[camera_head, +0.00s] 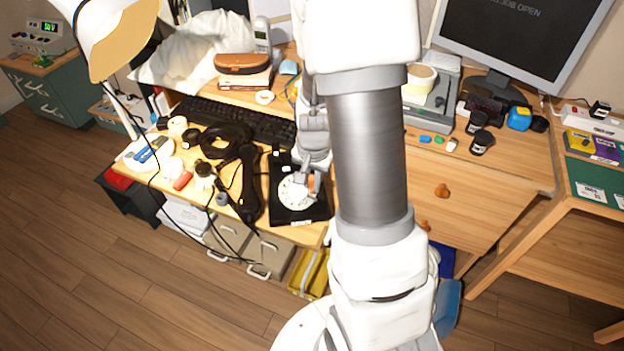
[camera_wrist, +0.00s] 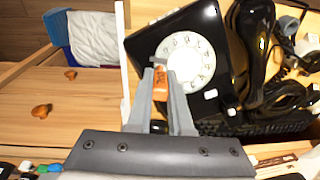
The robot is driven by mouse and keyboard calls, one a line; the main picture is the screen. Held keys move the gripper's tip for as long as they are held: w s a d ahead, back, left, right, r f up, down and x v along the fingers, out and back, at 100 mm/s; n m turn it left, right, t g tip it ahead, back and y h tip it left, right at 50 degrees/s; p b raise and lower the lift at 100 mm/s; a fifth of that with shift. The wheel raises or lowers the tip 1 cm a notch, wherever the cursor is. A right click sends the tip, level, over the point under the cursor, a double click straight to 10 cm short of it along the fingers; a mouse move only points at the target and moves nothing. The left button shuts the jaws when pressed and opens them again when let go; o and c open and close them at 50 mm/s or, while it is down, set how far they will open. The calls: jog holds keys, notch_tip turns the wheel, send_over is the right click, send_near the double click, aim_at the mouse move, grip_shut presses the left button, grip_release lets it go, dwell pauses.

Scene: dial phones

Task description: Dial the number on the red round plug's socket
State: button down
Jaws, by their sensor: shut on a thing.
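The black phone (camera_head: 312,212) with its round white dial (camera_head: 295,191) lies at the desk's front edge; the phone (camera_wrist: 209,32) and dial (camera_wrist: 193,57) also show in the wrist view. The black handset (camera_head: 246,186) lies beside it, off the phone. My gripper (camera_wrist: 161,72) is shut on a small orange piece (camera_wrist: 160,84), with its fingertips at the dial's edge. Whether they touch the dial is unclear. In the head view my gripper (camera_head: 307,184) is over the dial. A red piece (camera_head: 183,181) lies among white plugs at the left; any number is unreadable.
Black cords (camera_head: 226,139) and a keyboard (camera_head: 251,123) lie left of and behind the phone. A lamp (camera_head: 115,35) hangs at upper left. A monitor (camera_head: 520,38) and small jars (camera_head: 481,142) stand at right. My arm hides the middle.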

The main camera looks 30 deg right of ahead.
dwell(0.4)
notch_tip(320, 180, up, 6)
jog(key=s+a+p, duration=0.1)
jog(key=s+p, duration=0.1)
jog(key=p, duration=0.3)
jog(key=shift+s+r, duration=0.25)
jog(key=shift+s, duration=0.1)
dwell(1.2)
